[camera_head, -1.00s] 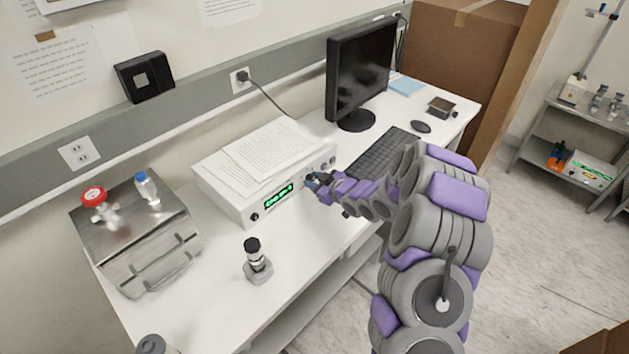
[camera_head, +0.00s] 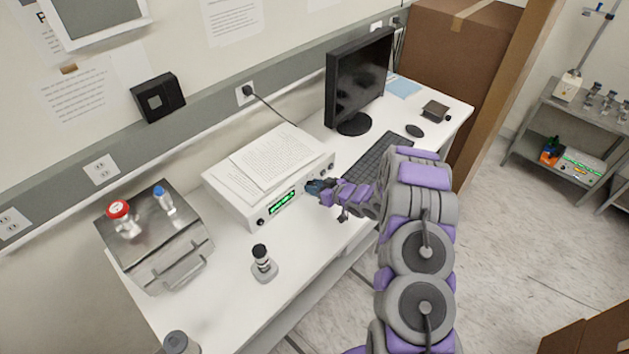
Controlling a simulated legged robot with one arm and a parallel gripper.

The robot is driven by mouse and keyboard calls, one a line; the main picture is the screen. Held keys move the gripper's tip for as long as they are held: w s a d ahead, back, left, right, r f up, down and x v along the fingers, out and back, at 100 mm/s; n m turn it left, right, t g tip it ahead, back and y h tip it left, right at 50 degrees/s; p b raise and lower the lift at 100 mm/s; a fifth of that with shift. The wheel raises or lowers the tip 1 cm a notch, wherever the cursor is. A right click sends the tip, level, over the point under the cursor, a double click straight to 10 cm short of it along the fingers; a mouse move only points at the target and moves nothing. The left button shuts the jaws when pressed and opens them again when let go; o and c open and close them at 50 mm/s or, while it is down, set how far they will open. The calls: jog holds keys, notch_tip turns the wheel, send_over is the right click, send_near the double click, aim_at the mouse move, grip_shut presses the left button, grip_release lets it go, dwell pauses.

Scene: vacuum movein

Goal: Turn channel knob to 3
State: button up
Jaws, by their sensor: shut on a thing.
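A white instrument box (camera_head: 236,206) with papers on top stands on the white bench. Its front has a green lit display (camera_head: 283,202), too small to read, and a dark knob (camera_head: 261,221) left of the display. My gripper (camera_head: 313,188) is at the front panel, just right of the display, shut on the channel knob. My gripper and arm hide that knob and its setting.
A metal case (camera_head: 154,240) with red and blue valves and a small black-topped device (camera_head: 263,262) stand on the bench at left. A keyboard (camera_head: 378,157) and a monitor (camera_head: 358,80) are at right.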

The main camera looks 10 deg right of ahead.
dwell(0.3)
jog(key=o, duration=1.1)
jog(key=shift+d, duration=0.1)
jog(key=shift+c, duration=0.2)
jog(key=v, duration=1.7)
jog(key=shift+s+d, duration=0.15)
jog(key=shift+d, duration=0.05)
